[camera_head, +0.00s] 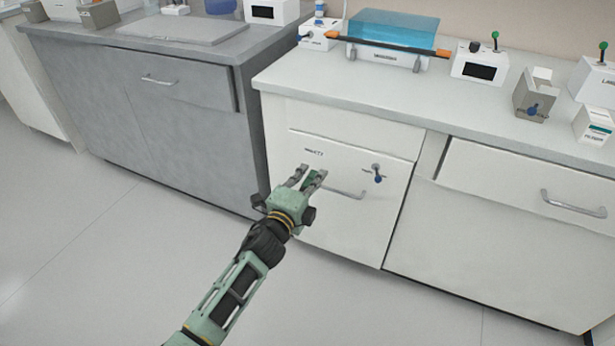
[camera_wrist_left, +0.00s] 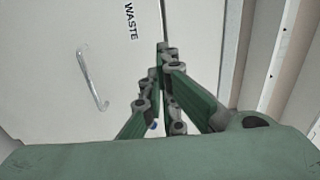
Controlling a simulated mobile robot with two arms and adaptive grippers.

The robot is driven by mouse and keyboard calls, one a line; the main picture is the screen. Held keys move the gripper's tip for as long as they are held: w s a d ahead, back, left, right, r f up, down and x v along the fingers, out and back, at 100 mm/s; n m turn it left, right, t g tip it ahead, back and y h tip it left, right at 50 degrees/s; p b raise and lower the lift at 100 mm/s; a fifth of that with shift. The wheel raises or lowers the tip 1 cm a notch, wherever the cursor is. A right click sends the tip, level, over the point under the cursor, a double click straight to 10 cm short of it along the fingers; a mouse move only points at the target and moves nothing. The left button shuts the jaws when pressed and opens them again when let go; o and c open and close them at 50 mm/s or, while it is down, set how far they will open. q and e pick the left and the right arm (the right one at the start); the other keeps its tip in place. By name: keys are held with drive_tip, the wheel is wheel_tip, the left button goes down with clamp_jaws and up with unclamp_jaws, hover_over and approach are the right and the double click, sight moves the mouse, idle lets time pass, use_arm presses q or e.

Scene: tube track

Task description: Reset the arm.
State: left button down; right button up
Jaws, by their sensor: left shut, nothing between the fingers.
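My left arm reaches in from the bottom left of the head view, and its green gripper (camera_head: 312,176) is held in front of the white cabinet (camera_head: 385,220). In the left wrist view the fingers (camera_wrist_left: 164,52) come together at the tips with nothing between them. Behind them are a cabinet front with the word WASTE (camera_wrist_left: 131,20) and a curved metal handle (camera_wrist_left: 92,80). I cannot tell whether the gripper touches the cabinet. My right gripper is not in view.
A blue knob (camera_head: 378,178) sticks out of the cabinet front, right of the gripper. The white counter (camera_head: 440,95) carries a blue-lidded tank (camera_head: 392,38) and several small devices. A grey cabinet (camera_head: 150,125) stands to the left. The floor (camera_head: 110,260) at lower left is clear.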

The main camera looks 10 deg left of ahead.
use_arm(q)
drive_tip(key=shift+v, duration=1)
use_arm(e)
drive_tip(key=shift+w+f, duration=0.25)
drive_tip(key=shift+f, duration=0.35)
